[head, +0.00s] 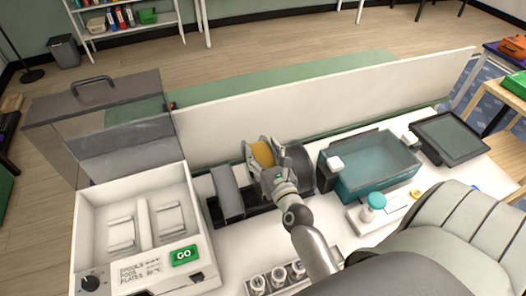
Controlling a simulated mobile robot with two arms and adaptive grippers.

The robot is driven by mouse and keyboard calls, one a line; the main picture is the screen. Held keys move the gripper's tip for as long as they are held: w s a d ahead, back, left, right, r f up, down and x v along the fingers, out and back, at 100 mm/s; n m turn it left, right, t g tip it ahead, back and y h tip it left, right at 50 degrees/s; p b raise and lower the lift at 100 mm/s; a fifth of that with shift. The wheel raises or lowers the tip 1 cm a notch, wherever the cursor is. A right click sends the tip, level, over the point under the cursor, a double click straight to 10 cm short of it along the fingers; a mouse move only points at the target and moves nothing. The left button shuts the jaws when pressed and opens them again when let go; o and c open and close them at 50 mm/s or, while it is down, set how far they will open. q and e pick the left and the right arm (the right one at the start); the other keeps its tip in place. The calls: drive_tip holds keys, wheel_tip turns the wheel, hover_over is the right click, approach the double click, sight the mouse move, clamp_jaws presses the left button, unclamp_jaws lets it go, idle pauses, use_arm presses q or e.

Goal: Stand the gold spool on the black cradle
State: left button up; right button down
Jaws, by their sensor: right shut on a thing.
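The gold spool (262,152), with pale flanges, is in the fingers of my right gripper (268,174). The gripper is shut on it, and hand and fingers hide the spool's lower part. The spool is over or at a black cradle (254,194) against the white panel; I cannot tell whether it touches it. My left gripper is not in view.
Left stands a white machine (145,265) with its clear lid (120,130) raised and a green GO button. Right are a teal bath (370,170), a tablet (449,138) and a teal-capped bottle (373,207). Several small jars (278,277) stand in front. The panel (330,100) bounds the back.

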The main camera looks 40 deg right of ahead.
drive_tip(key=shift+f+b, duration=1.2)
drive_tip(key=shift+f, duration=0.25)
drive_tip(key=shift+f+b, duration=0.65)
drive_tip(key=shift+f, duration=0.15)
drive_tip(key=shift+f+b, duration=0.35)
drive_tip(key=shift+f, duration=0.05)
drive_tip(key=shift+c, duration=1.9)
unclamp_jaws()
drive_tip(key=shift+f, duration=0.3)
drive_tip(key=shift+s, duration=0.1)
drive_tip(key=v, duration=1.2)
drive_tip(key=shift+r, duration=0.1)
